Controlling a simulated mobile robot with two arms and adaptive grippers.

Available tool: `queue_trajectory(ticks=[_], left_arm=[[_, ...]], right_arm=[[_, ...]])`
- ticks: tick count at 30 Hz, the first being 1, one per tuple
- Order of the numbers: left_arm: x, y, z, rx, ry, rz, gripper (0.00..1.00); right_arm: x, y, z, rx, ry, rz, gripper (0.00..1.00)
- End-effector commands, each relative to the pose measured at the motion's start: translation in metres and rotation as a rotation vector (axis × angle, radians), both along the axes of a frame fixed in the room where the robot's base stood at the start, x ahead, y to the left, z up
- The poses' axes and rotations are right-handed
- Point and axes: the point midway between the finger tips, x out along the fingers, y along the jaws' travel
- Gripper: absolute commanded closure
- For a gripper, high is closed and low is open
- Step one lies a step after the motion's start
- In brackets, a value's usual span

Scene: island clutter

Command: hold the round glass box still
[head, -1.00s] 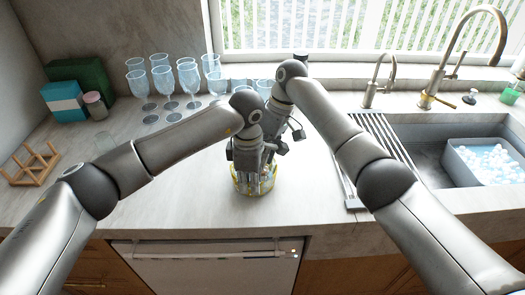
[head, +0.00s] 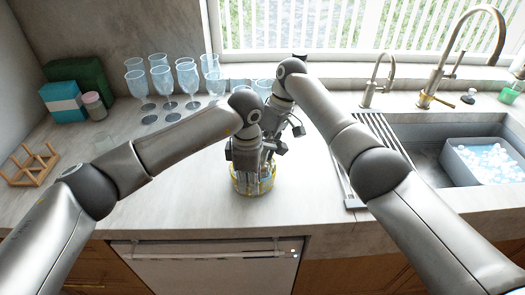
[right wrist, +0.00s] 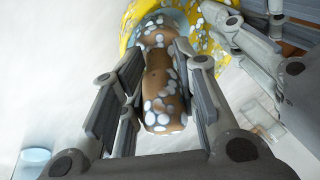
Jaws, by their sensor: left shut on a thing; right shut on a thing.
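The round glass box (head: 240,188) stands on the counter near its front edge, clear-walled with yellow edging. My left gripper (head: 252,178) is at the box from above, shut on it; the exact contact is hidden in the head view. My right gripper (right wrist: 158,52) is just behind it, partly covered by the left one in the head view. In the right wrist view its fingers are shut on a brown piece with white spots (right wrist: 160,95). The yellow edge of the box (right wrist: 133,22) shows beyond it, with the left gripper's fingers (right wrist: 235,45) at upper right.
Several stemmed glasses (head: 188,76) stand behind on the left. A wooden rack (head: 30,165) and boxes (head: 65,101) are at the far left. A metal drying rack (head: 385,135) and a sink with a tub (head: 452,160) are on the right.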

Motion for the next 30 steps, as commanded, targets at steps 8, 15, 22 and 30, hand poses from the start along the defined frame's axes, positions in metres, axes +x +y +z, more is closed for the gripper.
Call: queue_trajectory(ticks=[8,15,22,30], left_arm=[[-0.001,0.0,-0.001,0.001,0.003,0.001,1.0],[-0.001,0.0,-0.001,0.001,0.003,0.001,1.0],[-0.001,0.0,-0.001,0.001,0.003,0.001,1.0],[-0.001,0.0,-0.001,0.0,0.003,0.0,1.0]], right_arm=[[-0.017,0.003,0.0,0.0,0.001,0.001,1.0],[-0.019,0.003,0.0,0.0,0.002,0.0,1.0],[-0.012,0.004,0.0,0.0,0.003,-0.002,1.0],[0.001,0.004,-0.004,0.0,0.002,0.0,1.0]])
